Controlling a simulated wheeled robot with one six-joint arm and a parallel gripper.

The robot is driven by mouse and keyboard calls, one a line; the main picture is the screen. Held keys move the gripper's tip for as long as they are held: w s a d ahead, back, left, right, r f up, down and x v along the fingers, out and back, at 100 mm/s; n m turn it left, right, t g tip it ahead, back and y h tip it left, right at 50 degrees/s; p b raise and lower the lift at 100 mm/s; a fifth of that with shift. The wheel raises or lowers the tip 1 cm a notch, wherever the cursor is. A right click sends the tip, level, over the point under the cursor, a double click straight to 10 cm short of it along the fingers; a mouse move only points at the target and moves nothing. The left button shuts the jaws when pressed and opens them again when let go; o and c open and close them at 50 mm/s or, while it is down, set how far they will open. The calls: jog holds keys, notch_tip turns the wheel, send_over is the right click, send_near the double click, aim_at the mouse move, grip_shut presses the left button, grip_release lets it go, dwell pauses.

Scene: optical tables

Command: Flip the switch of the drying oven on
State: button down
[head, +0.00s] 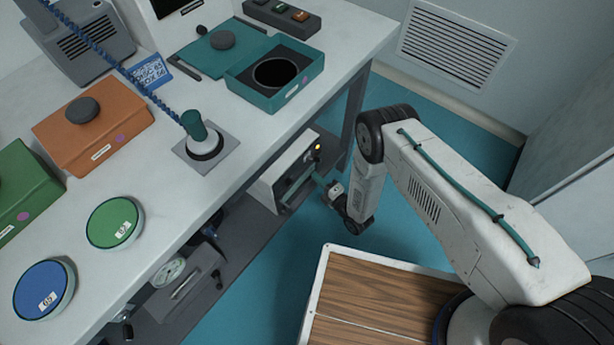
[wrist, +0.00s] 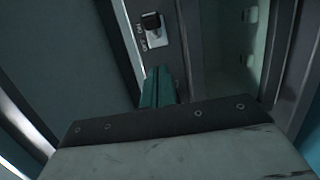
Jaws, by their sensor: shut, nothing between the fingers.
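The drying oven (head: 287,166) is a white box on the lower shelf under the bench, with a small yellow light (head: 318,147) on its front. In the wrist view its switch (wrist: 152,21) is a small black toggle on a pale plate with lettering beside it. Which way the toggle is set I cannot tell. My gripper (head: 317,178) is at the oven's front. Its teal fingers (wrist: 158,72) are shut and empty, just below the switch plate in the wrist view. Whether they touch the oven front I cannot tell.
The white bench (head: 150,215) overhangs the oven, and a dark bench leg (head: 352,115) stands behind it. A grey device with a round dial (head: 168,272) sits on the lower shelf to the left.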

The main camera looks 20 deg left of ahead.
jog(key=w+d, duration=0.3)
jog(key=d, duration=0.2)
jog(key=shift+d, duration=0.4)
jog(key=shift+s, duration=0.1)
